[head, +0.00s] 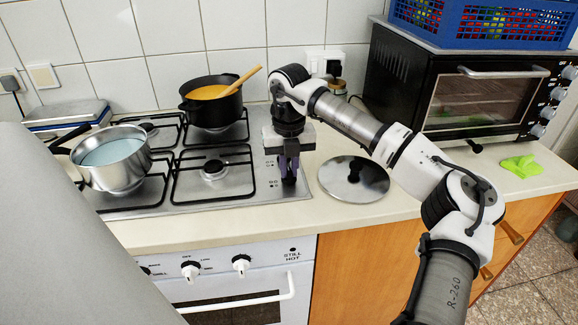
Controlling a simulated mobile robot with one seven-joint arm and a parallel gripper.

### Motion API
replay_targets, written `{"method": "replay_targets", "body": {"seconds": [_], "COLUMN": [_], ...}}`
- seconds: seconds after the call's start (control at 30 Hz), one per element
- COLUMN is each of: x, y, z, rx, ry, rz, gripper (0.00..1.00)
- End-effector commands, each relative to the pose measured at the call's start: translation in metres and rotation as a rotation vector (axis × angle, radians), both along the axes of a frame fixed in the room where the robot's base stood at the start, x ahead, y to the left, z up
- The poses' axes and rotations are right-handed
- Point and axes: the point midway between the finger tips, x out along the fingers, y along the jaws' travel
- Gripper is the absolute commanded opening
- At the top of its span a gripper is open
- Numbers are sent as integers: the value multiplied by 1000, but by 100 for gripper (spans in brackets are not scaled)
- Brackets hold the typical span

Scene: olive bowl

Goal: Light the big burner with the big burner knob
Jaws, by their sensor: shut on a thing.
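My gripper (289,178) points down over the control strip at the right side of the steel gas hob (262,189). It is shut on a burner knob there; the fingers hide most of the knob, and I cannot tell which burner it is marked for. The bare front right burner (214,169) has an empty grate over it, and no flame shows on it. Another bare burner (150,127) is at the back left.
A black pot (212,109) of orange soup with a wooden spoon stands back right on the hob. A steel pan (112,161) stands front left. A black toaster oven (470,95) carries a blue crate (480,38).

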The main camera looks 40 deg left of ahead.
Motion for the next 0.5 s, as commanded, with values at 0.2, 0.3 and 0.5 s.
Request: {"method": "replay_targets", "body": {"seconds": [0.2,0.3,0.5], "x": [0,0,0], "y": [0,0,0], "z": [0,0,0], "rx": [0,-1,0], "ry": [0,-1,-1], "rz": [38,82,224], "gripper": [0,0,0]}}
